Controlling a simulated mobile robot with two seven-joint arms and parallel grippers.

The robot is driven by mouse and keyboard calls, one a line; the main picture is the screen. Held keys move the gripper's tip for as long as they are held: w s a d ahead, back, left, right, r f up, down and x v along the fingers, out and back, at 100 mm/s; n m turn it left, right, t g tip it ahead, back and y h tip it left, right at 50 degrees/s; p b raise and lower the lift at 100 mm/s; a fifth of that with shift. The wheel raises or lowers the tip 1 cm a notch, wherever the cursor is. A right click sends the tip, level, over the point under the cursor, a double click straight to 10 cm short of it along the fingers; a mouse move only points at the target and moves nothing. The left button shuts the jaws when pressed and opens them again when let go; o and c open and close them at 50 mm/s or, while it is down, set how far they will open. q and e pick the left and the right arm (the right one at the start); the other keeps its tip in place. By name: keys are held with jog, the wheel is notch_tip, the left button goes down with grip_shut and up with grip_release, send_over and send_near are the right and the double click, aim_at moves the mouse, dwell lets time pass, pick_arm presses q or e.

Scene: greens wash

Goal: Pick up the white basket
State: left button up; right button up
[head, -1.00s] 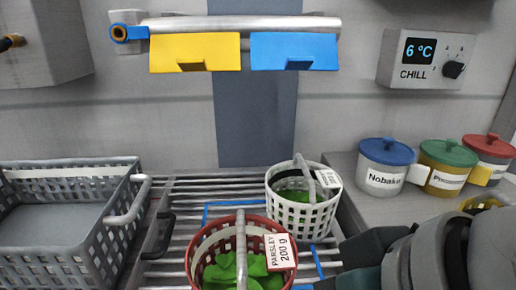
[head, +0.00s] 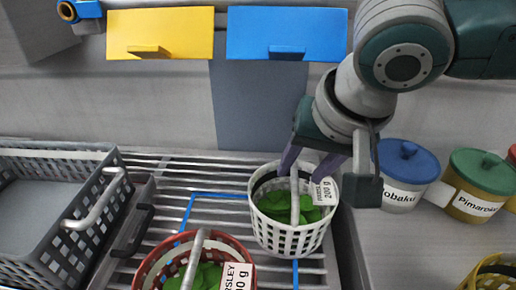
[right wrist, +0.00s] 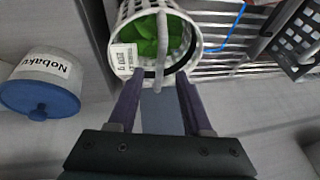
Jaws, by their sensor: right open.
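The white basket (head: 287,236) stands upright on the slatted metal rack, with green leaves, a raised grey handle (head: 295,196) and a white label reading 200 g. My right gripper (head: 309,166) is open above the back of the basket, its two purple fingers pointing down near the handle. In the right wrist view the open fingers (right wrist: 157,105) lie to either side of the handle (right wrist: 160,50), and the white basket (right wrist: 195,48) is just beyond them. I cannot tell whether the fingers touch anything. My left gripper is not in view.
A red basket (head: 222,247) of parsley stands close by, front left. A grey crate (head: 85,214) is at the left. Lidded jars, including a blue-lidded one (head: 403,180), stand at the right. Yellow (head: 160,32) and blue (head: 287,33) panels hang on the wall behind.

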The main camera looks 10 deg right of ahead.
aim_at(296, 178)
jog(key=b+x, duration=0.1)
jog(key=x, duration=0.4)
jog(key=shift+w, duration=0.1)
grip_shut()
jog(key=shift+r, duration=0.1)
dwell(1.2)
